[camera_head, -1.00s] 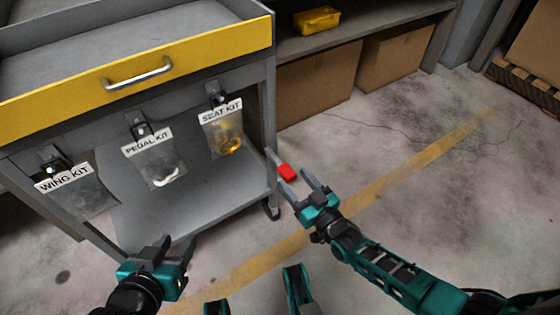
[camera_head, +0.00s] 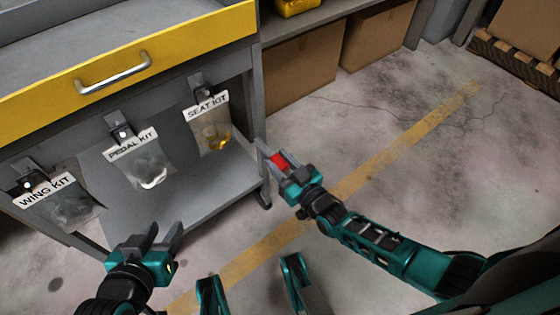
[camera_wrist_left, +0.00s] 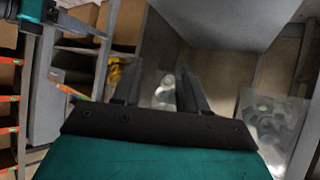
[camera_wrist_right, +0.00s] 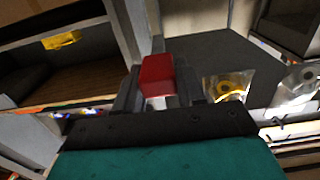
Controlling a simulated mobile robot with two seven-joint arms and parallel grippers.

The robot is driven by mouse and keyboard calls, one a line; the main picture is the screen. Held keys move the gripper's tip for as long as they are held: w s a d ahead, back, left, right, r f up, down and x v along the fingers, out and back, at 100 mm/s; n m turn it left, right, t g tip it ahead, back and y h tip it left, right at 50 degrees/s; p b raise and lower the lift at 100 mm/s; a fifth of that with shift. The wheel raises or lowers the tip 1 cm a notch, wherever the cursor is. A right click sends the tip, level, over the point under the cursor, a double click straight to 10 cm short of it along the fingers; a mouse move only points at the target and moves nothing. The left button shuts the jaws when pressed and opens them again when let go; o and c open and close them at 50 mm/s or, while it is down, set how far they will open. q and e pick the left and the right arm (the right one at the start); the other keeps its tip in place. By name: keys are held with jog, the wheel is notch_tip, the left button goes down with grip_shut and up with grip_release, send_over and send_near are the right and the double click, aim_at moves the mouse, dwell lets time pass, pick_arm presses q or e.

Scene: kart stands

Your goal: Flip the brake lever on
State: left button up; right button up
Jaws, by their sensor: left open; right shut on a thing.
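My right gripper (camera_head: 277,152) is shut on a small red block (camera_head: 280,160), beside the right side of the grey cart (camera_head: 262,188). The right wrist view also shows the red block (camera_wrist_right: 157,75) between the fingers, with a pale part just below it. I cannot tell whether this is the grip of the brake lever; no lever arm shows clearly. My left gripper (camera_head: 164,232) is open and empty, low in front of the cart. The left wrist view shows its two fingers (camera_wrist_left: 157,88) apart with nothing between them.
Three labelled bags hang on the cart: WING KIT (camera_head: 70,207), PEDAL KIT (camera_head: 148,170) and SEAT KIT (camera_head: 213,132). A yellow drawer (camera_head: 190,42) is above them. Cardboard boxes (camera_head: 300,70) stand behind. The floor (camera_head: 400,200) at the right is largely clear.

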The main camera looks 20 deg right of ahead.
pick_arm(q)
jog(key=shift+s+f, duration=0.1)
jog(key=shift+s, duration=0.05)
pick_arm(e)
grip_shut()
jog(key=shift+r, duration=0.15)
